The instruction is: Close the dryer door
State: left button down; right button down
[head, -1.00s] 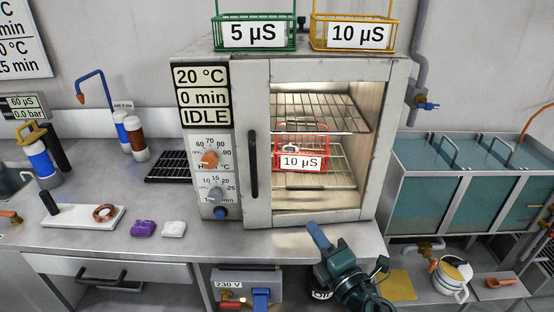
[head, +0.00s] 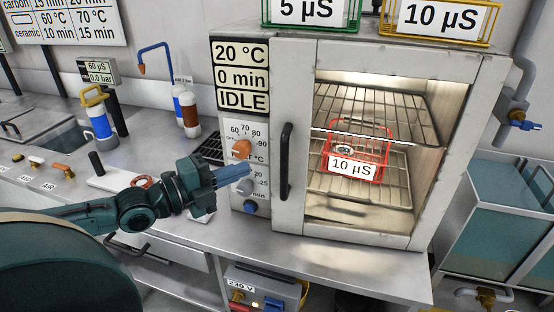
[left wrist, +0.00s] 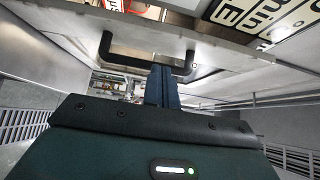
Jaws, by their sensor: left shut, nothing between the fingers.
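The dryer (head: 390,50) is a worn metal cabinet on the bench, with its lit inside and wire shelves visible through the front. The door (head: 293,80) has a black upright handle (head: 286,160) on its left. It looks flush or nearly flush with the front; I cannot tell whether a small gap remains. My left gripper (head: 245,171) is shut and empty, in front of the control panel, left of the handle in the head view. In the left wrist view its fingers (left wrist: 162,78) point at the handle (left wrist: 140,62) and overlap it; contact is unclear. My right gripper is out of view.
A red basket marked 10 µS (head: 355,155) sits on a shelf inside the dryer. Green (head: 312,27) and yellow (head: 435,38) baskets stand on top. A blue-green tank (head: 500,200) stands at the right. Bottles (head: 100,122) and a slab are left on the bench.

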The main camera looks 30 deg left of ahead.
pick_arm(q)
jog(key=x, duration=0.8)
jog(key=shift+w+d+p, duration=0.2)
jog(key=shift+w+p, duration=0.05)
jog(key=shift+p, duration=0.2)
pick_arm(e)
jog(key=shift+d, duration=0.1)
pick_arm(q)
jog(key=shift+f, duration=0.1)
